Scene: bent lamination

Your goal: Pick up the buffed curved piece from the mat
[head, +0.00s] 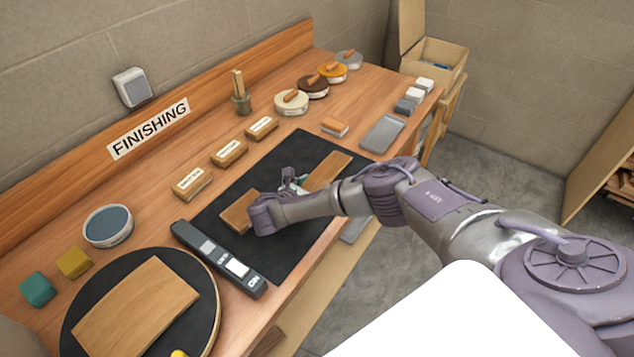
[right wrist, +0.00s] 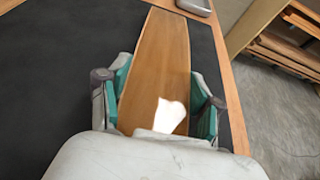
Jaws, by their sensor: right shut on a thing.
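The curved piece (head: 325,176) is a long, light-brown wooden strip at the black mat (head: 290,155). My right gripper (head: 291,184) reaches over its middle in the head view, and my arm hides part of it. In the right wrist view the piece (right wrist: 160,58) runs away from me between the two teal-padded fingers of the gripper (right wrist: 160,98), with a bright glare near its close end. The gripper is shut on it across its width. I cannot tell whether it touches the mat or is slightly raised. My left gripper is not in view.
A round black disc (head: 205,308) carries a wooden panel (head: 137,305). Labelled blocks (head: 229,152) and round pads (head: 291,102) line the back. A grey tray (head: 383,134) sits right of the mat.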

